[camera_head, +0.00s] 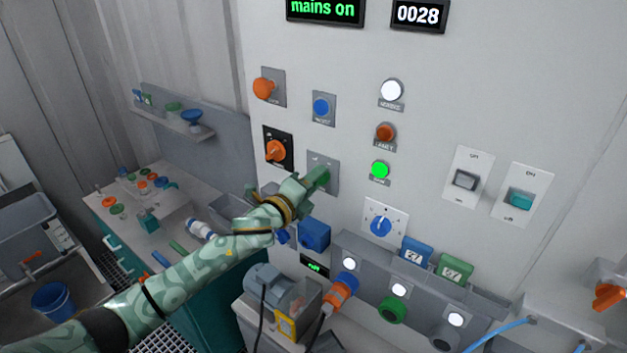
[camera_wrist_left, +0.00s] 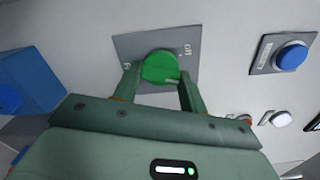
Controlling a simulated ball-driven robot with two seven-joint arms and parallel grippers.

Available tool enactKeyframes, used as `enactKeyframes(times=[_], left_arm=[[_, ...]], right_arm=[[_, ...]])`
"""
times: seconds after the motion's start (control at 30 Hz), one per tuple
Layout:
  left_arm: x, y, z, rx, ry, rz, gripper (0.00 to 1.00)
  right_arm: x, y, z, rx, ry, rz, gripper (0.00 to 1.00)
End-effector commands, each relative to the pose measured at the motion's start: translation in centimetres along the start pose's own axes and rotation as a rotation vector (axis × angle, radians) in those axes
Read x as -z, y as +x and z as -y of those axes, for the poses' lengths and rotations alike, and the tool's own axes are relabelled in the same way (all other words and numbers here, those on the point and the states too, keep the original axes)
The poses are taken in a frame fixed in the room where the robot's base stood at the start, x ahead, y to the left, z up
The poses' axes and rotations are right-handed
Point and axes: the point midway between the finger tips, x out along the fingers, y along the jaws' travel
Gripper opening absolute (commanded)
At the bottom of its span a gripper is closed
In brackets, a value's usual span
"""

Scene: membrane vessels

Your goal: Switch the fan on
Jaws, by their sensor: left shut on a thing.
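A round green knob (camera_wrist_left: 160,67) sits on a grey square plate on the wall panel; small lettering beside the knob is too small to read surely. My left gripper (camera_wrist_left: 158,88) is shut on the knob, one finger on each side of it. In the head view the same plate (camera_head: 322,160) shows behind my left gripper (camera_head: 318,180), which largely hides the knob. No label that I can read names the fan. My right gripper is not in view.
Around it on the panel are a blue button (camera_head: 321,107), an orange rotary switch (camera_head: 276,150), a lit green lamp (camera_head: 380,170) and a blue dial (camera_head: 381,226). A blue box (camera_head: 314,235) juts out below. Two rocker switches (camera_head: 466,180) (camera_head: 521,201) are at right.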

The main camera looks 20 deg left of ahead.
Motion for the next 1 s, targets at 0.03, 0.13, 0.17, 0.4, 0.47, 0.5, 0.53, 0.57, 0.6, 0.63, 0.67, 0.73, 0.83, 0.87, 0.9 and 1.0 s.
enactKeyframes(times=[0.03, 0.13, 0.17, 0.4, 0.47, 0.5, 0.53, 0.57, 0.6, 0.63, 0.67, 0.73, 0.83, 0.87, 0.9, 1.0], left_arm=[[0.02, 0.0, -0.03, -0.002, 0.028, -0.001, 0.19], [0.03, -0.01, -0.06, -0.002, 0.085, -0.001, 0.19], [0.02, -0.01, -0.06, -0.002, 0.099, -0.001, 0.19], [0.04, -0.02, -0.13, -0.002, 0.173, -0.001, 0.19], [0.04, -0.02, -0.14, -0.002, 0.183, -0.001, 0.19], [0.04, -0.02, -0.14, -0.002, 0.188, -0.001, 0.19], [0.04, -0.02, -0.15, -0.002, 0.191, -0.001, 0.19], [0.05, -0.02, -0.15, -0.002, 0.193, -0.001, 0.19], [0.05, -0.02, -0.15, -0.002, 0.195, -0.001, 0.19], [0.05, -0.02, -0.15, -0.002, 0.196, -0.001, 0.19], [0.05, -0.02, -0.16, -0.002, 0.197, -0.001, 0.19], [0.05, -0.02, -0.16, -0.002, 0.197, -0.001, 0.19], [0.04, -0.02, -0.17, -0.002, 0.197, -0.001, 0.19], [0.04, -0.02, -0.17, -0.002, 0.197, -0.001, 0.19], [0.04, -0.02, -0.17, -0.002, 0.197, -0.001, 0.19], [0.04, -0.02, -0.16, -0.002, 0.197, 0.0, 0.61]], right_arm=[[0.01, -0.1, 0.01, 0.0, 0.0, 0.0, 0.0], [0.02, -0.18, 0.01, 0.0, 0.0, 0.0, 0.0], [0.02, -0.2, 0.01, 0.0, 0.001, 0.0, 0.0], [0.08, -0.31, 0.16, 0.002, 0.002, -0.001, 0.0], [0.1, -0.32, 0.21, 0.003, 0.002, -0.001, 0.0], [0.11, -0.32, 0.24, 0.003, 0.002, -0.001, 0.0], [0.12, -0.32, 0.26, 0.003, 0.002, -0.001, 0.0], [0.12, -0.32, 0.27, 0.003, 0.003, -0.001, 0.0], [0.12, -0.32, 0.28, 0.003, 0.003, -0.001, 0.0], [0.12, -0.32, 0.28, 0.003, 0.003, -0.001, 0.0], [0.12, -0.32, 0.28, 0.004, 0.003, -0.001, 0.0], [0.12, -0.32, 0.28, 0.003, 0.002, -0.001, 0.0], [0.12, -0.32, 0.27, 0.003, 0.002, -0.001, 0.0], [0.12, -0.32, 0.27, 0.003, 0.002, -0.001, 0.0], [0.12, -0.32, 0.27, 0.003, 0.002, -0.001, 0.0], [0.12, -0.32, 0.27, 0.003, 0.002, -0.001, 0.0]])
